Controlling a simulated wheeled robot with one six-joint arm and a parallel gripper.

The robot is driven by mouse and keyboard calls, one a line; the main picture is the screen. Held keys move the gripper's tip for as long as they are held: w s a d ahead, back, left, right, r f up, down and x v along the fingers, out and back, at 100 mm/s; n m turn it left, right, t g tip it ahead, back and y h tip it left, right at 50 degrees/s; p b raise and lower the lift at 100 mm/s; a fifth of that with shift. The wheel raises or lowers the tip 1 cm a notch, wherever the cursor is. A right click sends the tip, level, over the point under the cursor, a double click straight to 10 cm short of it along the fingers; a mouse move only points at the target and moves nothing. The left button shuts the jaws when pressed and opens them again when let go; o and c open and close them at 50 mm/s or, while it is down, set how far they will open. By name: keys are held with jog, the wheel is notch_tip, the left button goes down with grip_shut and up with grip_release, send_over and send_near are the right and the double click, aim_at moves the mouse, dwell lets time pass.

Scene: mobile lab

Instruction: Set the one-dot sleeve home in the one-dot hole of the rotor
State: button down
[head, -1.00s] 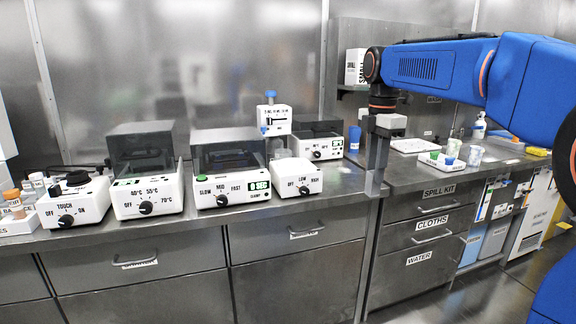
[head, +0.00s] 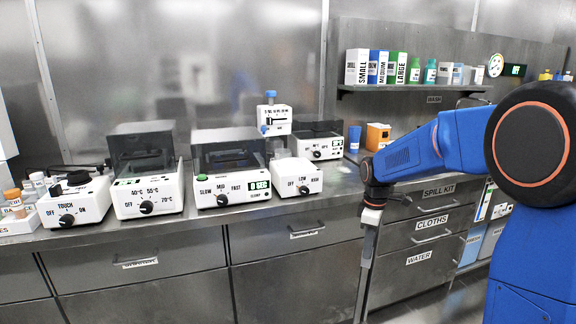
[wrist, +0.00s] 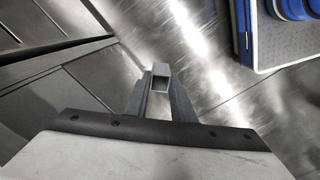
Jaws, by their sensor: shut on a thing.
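My gripper (wrist: 158,95) is shut on a small grey square-section hollow piece, seen as the sleeve (wrist: 160,72), between its fingertips in the wrist view. No dot mark can be made out on it. In the head view my gripper (head: 368,248) hangs down in front of the bench, right of the devices; the sleeve is too small to tell there. The rotor cannot be made out. A white device (head: 225,190) marked SLOW, MID, FAST, with a 0 SEC display, stands on the bench under a raised-looking smoky lid; its inside is dark.
A heater (head: 150,200) marked 40, 55, 70 °C and a touch/on device (head: 76,203) stand to the left. A low/high device (head: 297,180) stands right of the timer device. A shelf (head: 410,88) holds boxes and bottles. Drawers lie below the bench edge.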

jog(key=w+d+f+m, duration=0.1)
jog(key=f+m, duration=0.3)
jog(key=f, duration=0.8)
jog(key=w+d+f+m, duration=0.1)
jog(key=w+f+m, duration=0.2)
jog(key=f, duration=1)
jog(key=w+d+f+m, duration=0.1)
jog(key=f+m, duration=0.4)
jog(key=f, duration=0.8)
jog(key=shift+w+d+f+m, duration=0.2)
jog(key=shift+w+d+m, duration=0.15)
jog(key=shift+w, duration=0.15)
